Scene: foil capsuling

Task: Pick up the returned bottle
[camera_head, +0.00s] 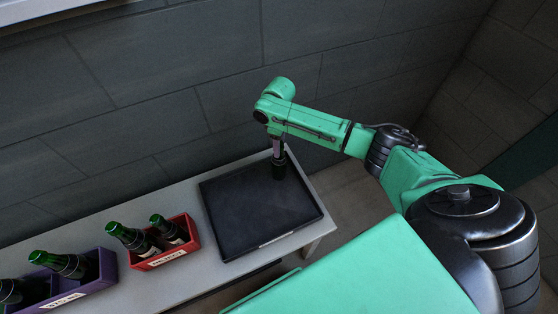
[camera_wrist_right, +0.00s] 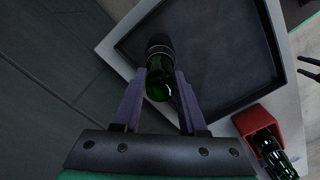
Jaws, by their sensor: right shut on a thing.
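A dark green bottle (camera_wrist_right: 159,82) is between the two purple fingers of my right gripper (camera_wrist_right: 160,88) in the right wrist view. The fingers are shut on it. In the head view my right gripper (camera_head: 277,151) points down over the far right part of the black tray (camera_head: 238,243), and the bottle's dark body (camera_head: 279,170) shows just below it. I cannot tell whether its base touches the tray. My left gripper is not in view.
A red crate (camera_head: 192,247) with two green bottles stands left of the tray. A purple crate (camera_head: 106,268) with more bottles is farther left. All rest on a pale table (camera_head: 180,288). A grey wall (camera_head: 190,70) runs behind it. The rest of the tray is empty.

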